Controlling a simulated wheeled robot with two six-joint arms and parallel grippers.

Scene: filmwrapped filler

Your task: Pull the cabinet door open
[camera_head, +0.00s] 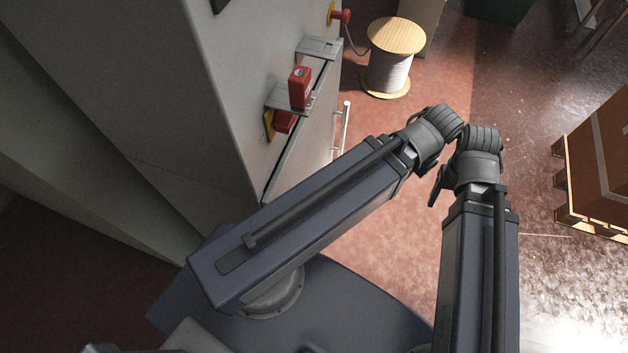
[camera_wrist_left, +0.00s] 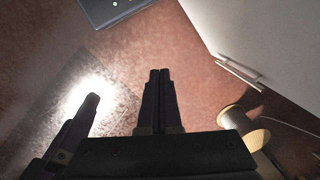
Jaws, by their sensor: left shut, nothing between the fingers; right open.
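The grey cabinet (camera_head: 240,90) stands at the left in the head view. Its door (camera_head: 305,135) shows at a steep angle, with a dark seam along its edge; I cannot tell whether it is slightly ajar. A pale bar handle (camera_head: 342,128) stands upright on the door and also shows in the left wrist view (camera_wrist_left: 240,73). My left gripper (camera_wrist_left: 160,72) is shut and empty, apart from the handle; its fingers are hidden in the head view. My right gripper (camera_head: 437,187) is open, close beside the left wrist and clear of the door; only part of its fingers shows.
A red block (camera_head: 299,87) sits on a bracket at the cabinet's edge. A cable spool (camera_head: 390,70) stands on the floor beyond the door. A pallet with brown boxes (camera_head: 603,150) is at the right. Red floor between is clear.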

